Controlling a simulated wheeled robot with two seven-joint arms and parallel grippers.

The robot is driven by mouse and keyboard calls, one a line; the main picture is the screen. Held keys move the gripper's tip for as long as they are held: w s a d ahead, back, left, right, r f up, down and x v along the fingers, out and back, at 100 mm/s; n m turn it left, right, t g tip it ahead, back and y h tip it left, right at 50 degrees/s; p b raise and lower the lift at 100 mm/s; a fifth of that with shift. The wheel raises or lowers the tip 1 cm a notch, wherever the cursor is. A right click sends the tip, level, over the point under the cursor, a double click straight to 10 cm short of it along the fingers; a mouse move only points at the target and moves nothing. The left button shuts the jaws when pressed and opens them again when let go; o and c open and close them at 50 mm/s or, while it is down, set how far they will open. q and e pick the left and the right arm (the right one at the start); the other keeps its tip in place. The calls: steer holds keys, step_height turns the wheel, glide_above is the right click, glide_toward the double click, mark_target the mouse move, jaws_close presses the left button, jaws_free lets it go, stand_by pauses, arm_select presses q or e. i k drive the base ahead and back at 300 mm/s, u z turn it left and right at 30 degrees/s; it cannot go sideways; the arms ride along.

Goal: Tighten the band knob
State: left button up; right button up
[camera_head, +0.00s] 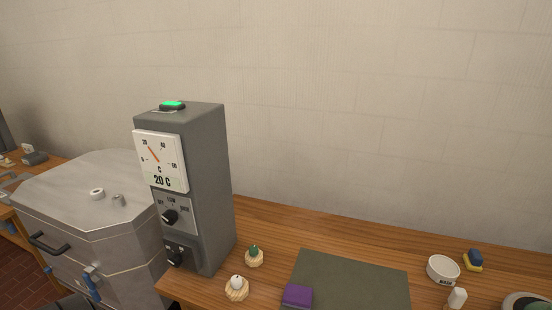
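No part is plainly marked as the band knob. A black knob (170,216) sits under a scale on the front of the grey control box (209,180). A lower black knob or switch (176,257) is below it. A blue handle or latch (92,283) shows on the front of the metal kiln-like vessel (90,210), at the lower left; I cannot tell whether it is the band knob. Neither of my grippers is in view.
The control box's dial (160,160) reads 20 C, and a green lamp (172,104) glows on top.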

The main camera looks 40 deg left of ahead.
mark_target(47, 270)
steer(key=u, duration=3.75)
steer(key=i, duration=6.05)
steer(key=z, duration=1.5)
